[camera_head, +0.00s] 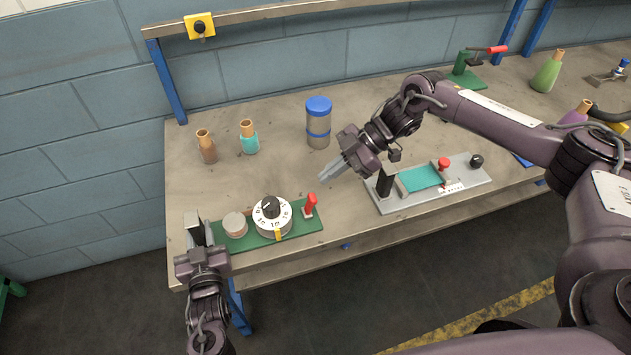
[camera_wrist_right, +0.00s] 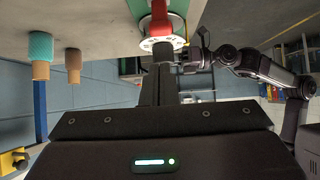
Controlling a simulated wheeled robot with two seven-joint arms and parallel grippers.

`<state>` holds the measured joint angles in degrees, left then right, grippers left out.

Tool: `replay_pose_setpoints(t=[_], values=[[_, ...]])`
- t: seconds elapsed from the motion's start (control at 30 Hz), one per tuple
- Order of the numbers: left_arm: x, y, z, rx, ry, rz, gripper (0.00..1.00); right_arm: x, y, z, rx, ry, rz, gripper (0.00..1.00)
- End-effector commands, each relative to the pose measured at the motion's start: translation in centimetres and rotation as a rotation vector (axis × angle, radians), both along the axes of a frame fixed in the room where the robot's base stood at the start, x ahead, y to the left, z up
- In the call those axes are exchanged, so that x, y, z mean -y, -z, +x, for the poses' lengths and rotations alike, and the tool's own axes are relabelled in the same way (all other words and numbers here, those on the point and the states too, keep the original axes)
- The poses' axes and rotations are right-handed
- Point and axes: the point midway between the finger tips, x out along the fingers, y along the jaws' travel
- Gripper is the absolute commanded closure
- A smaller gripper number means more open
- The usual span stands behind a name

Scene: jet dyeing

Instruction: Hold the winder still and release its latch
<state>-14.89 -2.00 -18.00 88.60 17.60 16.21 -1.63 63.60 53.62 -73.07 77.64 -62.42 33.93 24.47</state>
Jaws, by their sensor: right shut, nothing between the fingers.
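The winder looks to be the green-based device at the table's front left. Its green base (camera_head: 312,222) carries a white numbered dial (camera_head: 272,221) with a black knob, a pale round disc (camera_head: 235,224), a yellow tab (camera_head: 278,235) and an upright red lever (camera_head: 310,204). Which part is the latch is not clear. My left gripper (camera_head: 197,232) is at the base's left end, by a grey block; its finger gap is hidden. My right gripper (camera_head: 325,175) is shut and empty, above the table behind and right of the red lever. In the right wrist view, its fingers (camera_wrist_right: 155,85) point towards the dial (camera_wrist_right: 162,44).
A blue-lidded canister (camera_head: 318,124) stands behind my right gripper. Brown (camera_head: 207,148) and teal (camera_head: 250,138) bottles stand back left. A grey plate with a teal panel (camera_head: 422,178) lies to the right, under my right arm. The table between bottles and green base is clear.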

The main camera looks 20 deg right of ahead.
Motion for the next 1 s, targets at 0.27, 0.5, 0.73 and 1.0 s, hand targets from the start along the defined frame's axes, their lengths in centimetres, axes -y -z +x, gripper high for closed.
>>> replay_pose_setpoints(t=[0.27,0.5,0.73,1.0], values=[[0.0,0.0,0.0,0.0,0.0,0.0,0.98,3.5,-2.4,0.0,-0.001,0.001,0.0,1.0],[0.0,0.0,0.0,0.0,0.0,0.0,0.98,4.0,-2.7,0.0,-0.001,-0.001,0.001,1.0],[0.0,0.0,0.0,0.0,0.0,0.0,0.98,3.9,-2.7,0.0,-0.001,-0.001,0.0,1.0],[0.0,0.0,0.0,0.0,0.0,0.0,0.98,3.3,-0.4,-0.4,0.012,0.047,-0.023,0.67]])
